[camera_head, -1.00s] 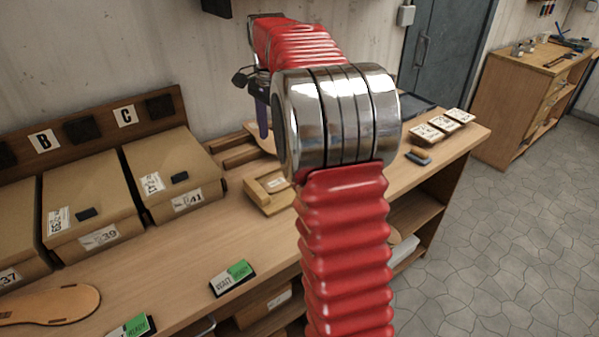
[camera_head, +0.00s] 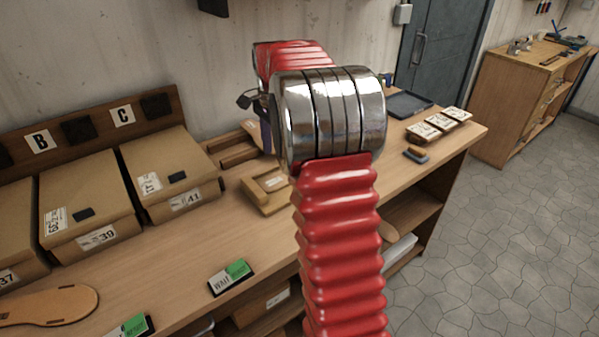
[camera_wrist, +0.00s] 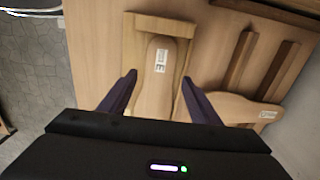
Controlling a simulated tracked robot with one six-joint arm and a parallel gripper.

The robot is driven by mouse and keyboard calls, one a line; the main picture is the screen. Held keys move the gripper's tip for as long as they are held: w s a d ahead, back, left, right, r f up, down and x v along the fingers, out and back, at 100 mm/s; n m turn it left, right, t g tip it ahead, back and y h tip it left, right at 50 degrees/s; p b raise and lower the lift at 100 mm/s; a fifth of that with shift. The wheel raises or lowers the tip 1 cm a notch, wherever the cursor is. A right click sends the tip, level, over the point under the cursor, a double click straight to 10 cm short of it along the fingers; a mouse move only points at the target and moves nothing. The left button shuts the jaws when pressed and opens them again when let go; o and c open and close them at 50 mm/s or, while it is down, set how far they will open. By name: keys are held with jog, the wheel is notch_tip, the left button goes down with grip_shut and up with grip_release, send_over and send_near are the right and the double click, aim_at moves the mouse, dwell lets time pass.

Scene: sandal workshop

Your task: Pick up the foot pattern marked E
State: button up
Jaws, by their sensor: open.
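A tan foot pattern (camera_wrist: 155,88) lies in a pale wooden holder (camera_wrist: 187,31) in the wrist view. Its white label appears to bear a sideways E. My gripper (camera_wrist: 160,79) is open, with one dark finger on each side of this pattern; the fingers do not grip it. The height of the fingertips above it is hard to tell. In the head view a dark finger of my gripper hangs behind my arm's metal joint, and the pattern is mostly hidden there. The wooden holder also shows in the head view (camera_head: 262,197).
Boxes (camera_head: 165,165) stand left on the bench, and a sole (camera_head: 50,304) lies at the front left. Small labelled blocks (camera_head: 424,131) stand at the right end.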

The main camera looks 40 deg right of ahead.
aim_at(276, 180)
jog(key=shift+f, duration=1.55)
jog(key=shift+a+f, duration=0.1)
jog(key=shift+f, duration=2.5)
jog(key=c, duration=0.7)
jog(key=shift+w+r, duration=0.1)
notch_tip(276, 180, up, 10)
jog(key=shift+f, duration=0.1)
jog(key=shift+c, duration=0.2)
